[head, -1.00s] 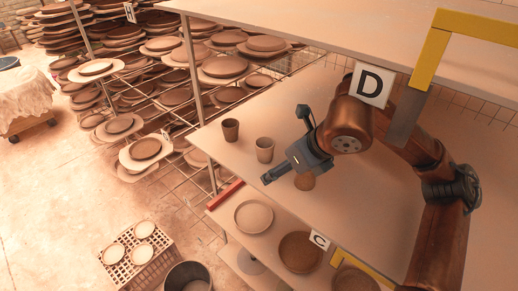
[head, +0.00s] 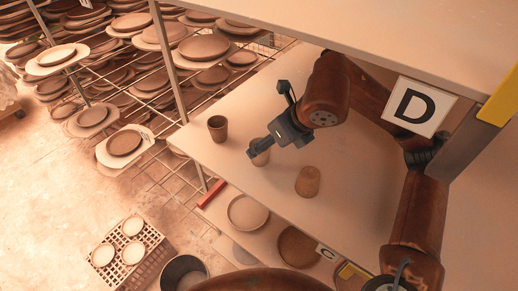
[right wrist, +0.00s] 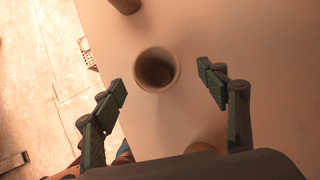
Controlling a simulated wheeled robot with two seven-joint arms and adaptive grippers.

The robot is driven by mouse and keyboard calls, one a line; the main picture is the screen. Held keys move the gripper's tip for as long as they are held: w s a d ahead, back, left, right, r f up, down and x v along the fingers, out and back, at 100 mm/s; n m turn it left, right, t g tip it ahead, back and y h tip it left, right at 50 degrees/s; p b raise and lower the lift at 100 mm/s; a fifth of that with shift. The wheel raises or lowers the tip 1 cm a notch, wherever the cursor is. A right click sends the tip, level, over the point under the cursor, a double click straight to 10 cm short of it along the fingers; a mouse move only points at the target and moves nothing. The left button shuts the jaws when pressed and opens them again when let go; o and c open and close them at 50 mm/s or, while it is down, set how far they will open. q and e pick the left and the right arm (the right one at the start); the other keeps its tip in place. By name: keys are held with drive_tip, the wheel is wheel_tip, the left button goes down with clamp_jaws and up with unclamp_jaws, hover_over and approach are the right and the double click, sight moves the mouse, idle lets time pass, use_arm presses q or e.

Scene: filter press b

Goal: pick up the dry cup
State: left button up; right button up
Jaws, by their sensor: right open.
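Three cups stand on the shelf marked D. The left one (head: 217,128) is dark brown, the middle one (head: 259,158) is paler, and the right one (head: 307,181) is tan. I cannot tell for certain which is dry. My right gripper (head: 266,120) is open at the middle cup, with a finger hiding part of it in the head view. In the right wrist view the middle cup (right wrist: 156,69) stands upright, mouth up, between and slightly ahead of the open fingertips (right wrist: 162,80), apart from both. The left gripper is not in view.
The D sign (head: 418,106) and an upper shelf (head: 400,45) are close to my right arm. Below are a shelf with plates (head: 247,212), a crate (head: 128,255) and a bucket (head: 185,272). Racks of plates (head: 130,90) stand behind. The shelf right of the cups is clear.

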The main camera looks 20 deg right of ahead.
drive_tip(key=p+x, duration=0.1)
drive_tip(key=x, duration=0.2)
drive_tip(key=shift+a+f+p, duration=0.35)
drive_tip(key=shift+p, duration=0.05)
drive_tip(key=shift+w+f, duration=0.6)
drive_tip(key=shift+f, duration=0.15)
drive_tip(key=shift+s+a, duration=0.1)
drive_tip(key=shift+s, duration=0.15)
drive_tip(key=shift+w, duration=0.2)
drive_tip(key=c, duration=0.3)
drive_tip(key=shift+s, duration=0.15)
drive_tip(key=c, duration=1)
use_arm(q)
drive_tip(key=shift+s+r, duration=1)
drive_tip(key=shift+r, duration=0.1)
use_arm(e)
drive_tip(key=shift+c, duration=0.2)
